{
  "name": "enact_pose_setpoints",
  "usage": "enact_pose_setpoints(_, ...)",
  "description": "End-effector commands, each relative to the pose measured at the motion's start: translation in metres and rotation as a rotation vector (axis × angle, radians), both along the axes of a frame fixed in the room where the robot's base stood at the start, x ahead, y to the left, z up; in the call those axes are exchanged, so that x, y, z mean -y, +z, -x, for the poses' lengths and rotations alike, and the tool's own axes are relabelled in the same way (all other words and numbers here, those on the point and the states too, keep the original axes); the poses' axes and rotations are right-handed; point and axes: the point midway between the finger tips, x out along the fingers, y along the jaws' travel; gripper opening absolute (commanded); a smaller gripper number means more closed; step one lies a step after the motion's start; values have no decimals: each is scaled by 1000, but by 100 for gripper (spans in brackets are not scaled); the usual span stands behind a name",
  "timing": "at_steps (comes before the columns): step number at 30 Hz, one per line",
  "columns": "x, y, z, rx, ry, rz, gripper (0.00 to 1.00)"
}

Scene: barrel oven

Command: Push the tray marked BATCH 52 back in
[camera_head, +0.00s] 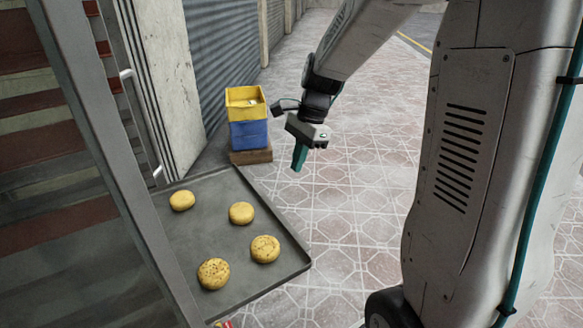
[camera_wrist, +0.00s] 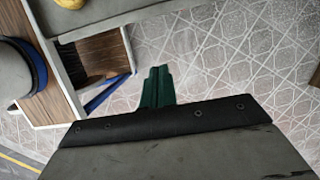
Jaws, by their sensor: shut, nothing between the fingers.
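A dark grey tray (camera_head: 252,205) sticks out to the right from a tall metal rack in the head view. Several round yellow buns (camera_head: 265,249) lie on it, some speckled. No BATCH 52 marking can be read. My gripper (camera_head: 299,158) is beyond the tray's far right side, apart from it, with green fingers pointing down. The fingers are shut and empty, and they also show in the wrist view (camera_wrist: 158,85). A grey surface with part of a yellow bun at the top left of the wrist view looks like the tray (camera_wrist: 110,12).
The rack's metal post (camera_head: 110,150) stands at left, with reddish shelves behind it. A yellow crate (camera_head: 245,102) on a blue crate (camera_head: 249,135) stands on a wooden base near the shutter wall. Paved floor (camera_head: 350,210) is clear to the right of the tray.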

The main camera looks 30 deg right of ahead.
Motion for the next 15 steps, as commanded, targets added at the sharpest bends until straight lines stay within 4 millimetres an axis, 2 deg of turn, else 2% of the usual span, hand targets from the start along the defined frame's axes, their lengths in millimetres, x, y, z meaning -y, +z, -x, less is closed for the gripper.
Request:
enact_pose_setpoints(11,-24,-77,2,-6,6,0,0)
enact_pose_setpoints(15,-46,-77,2,0,8,1,0)
